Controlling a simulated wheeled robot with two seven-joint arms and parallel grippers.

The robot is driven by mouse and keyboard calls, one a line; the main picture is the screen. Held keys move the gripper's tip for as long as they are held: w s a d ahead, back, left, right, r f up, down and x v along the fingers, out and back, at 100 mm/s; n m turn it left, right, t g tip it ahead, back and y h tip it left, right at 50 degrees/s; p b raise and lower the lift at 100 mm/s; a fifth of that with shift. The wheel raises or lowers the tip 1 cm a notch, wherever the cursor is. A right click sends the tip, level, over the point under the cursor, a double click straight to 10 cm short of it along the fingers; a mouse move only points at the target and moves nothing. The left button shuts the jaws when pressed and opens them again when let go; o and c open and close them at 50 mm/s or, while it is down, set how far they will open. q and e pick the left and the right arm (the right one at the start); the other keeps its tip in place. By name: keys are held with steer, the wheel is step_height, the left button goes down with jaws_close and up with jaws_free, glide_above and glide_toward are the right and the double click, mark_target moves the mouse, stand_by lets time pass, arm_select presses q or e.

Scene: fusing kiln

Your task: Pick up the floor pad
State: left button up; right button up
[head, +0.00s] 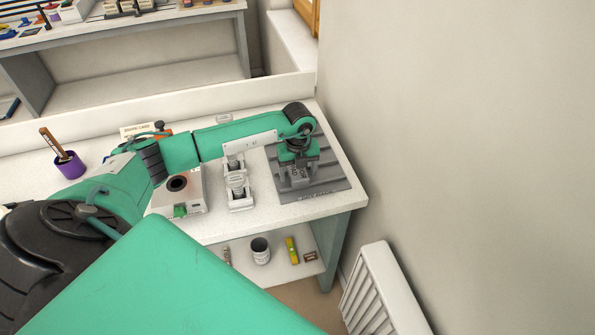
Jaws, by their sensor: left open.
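A dark grey ribbed tray (325,183) lies at the right end of the white table, with small lettering along its front edge. My left gripper (297,172) points down over the tray's left-middle part, its jaws open. A small grey piece with dark dots (296,177) shows at the fingertips, partly hidden by the gripper. It may be the floor pad, but I cannot tell for sure. I cannot tell whether the fingers touch it. My right gripper is not in view.
A white stand (239,193) and a white box with a round dark opening (190,197) stand left of the tray. A purple cup (70,166) is farther left. A tin (260,251) sits on the lower shelf. The wall is close on the right.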

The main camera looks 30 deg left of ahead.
mark_target(298, 171)
arm_select(q)
steer(key=c, duration=1)
steer(key=shift+r, duration=0.1)
steer(key=shift+r+b, duration=2.55)
steer(key=shift+r, duration=7.4)
steer(key=o, duration=0.4)
steer(key=c, duration=0.3)
steer(key=shift+c, duration=0.3)
